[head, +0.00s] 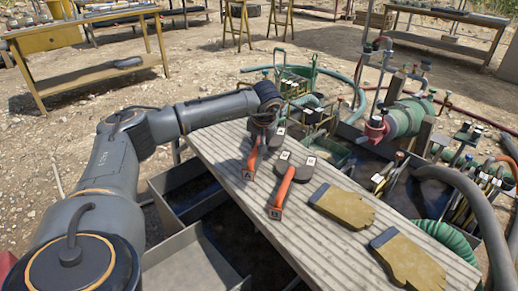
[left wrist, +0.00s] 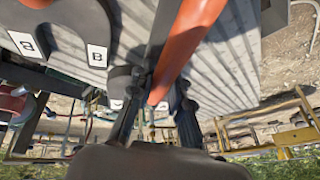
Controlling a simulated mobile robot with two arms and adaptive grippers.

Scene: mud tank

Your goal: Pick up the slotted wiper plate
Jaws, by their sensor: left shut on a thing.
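Two dark wiper plates with orange handles are on the grooved grey board. The nearer one, tagged B (head: 297,165), lies flat, its handle toward the board's near edge. Its two tagged lobes with a notch between them show in the left wrist view (left wrist: 60,22). The other plate has an orange handle tagged A (head: 252,162). My left gripper (head: 262,125) is over this plate, partly hiding it. In the left wrist view my fingers (left wrist: 160,90) are shut on its orange handle (left wrist: 188,45). I cannot tell whether it is clear of the board.
Two tan gloves (head: 343,206) (head: 409,260) lie on the board (head: 330,245) to the right. Dark open bins (head: 200,258) are below its left edge. Green pump gear and hoses (head: 405,118) stand behind it on the right.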

